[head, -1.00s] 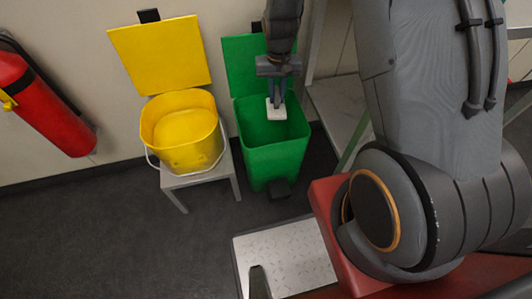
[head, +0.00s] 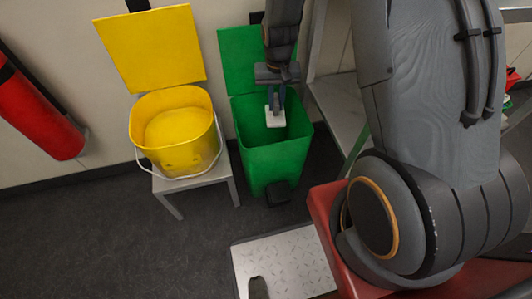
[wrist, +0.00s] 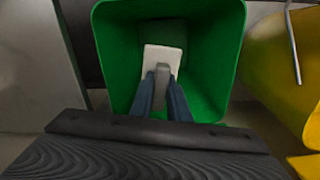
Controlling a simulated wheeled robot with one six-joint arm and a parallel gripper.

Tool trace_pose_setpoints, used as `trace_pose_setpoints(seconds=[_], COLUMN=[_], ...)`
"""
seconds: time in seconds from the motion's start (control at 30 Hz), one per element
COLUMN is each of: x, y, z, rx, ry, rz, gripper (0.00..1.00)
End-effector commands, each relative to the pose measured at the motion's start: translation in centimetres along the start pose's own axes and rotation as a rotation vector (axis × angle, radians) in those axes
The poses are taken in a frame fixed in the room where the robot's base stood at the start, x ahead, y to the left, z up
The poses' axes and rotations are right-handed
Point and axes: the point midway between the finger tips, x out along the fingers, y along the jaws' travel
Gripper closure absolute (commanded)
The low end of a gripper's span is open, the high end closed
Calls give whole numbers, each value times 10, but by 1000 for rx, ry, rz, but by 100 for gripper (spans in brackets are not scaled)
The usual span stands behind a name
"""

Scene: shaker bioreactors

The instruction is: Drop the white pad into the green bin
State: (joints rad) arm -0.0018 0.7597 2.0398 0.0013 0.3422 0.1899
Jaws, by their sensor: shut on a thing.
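The white pad (head: 275,118) is held by my gripper (head: 275,107) over the mouth of the green bin (head: 276,165). In the wrist view the pad (wrist: 163,58) shows at the tips of the two fingers (wrist: 162,80), with the open green bin (wrist: 113,55) around it in the picture. My gripper is shut on the pad. The green bin stands on the floor with its lid (head: 240,62) raised against the wall. Its bottom shows only partly, as the pad and fingers cover some of it.
A yellow bin (head: 178,150) with its lid (head: 152,47) up stands on a small grey stool (head: 197,184) left of the green bin. A red extinguisher (head: 40,115) is at the far left. A grey table frame (head: 340,110) stands close on the right.

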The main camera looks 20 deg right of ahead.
Motion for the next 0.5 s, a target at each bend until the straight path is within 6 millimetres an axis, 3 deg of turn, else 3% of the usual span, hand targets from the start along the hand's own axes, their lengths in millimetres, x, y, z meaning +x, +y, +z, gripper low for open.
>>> trace_pose_setpoints(seconds=[0.23,0.27,0.37,0.5], x=[0,0,0,0], y=[0,0,0,0], z=[0,0,0,0], rx=[0,0,0,0], ry=[0,0,0,0], rz=[0,0,0,0], gripper=[100,80,63,63])
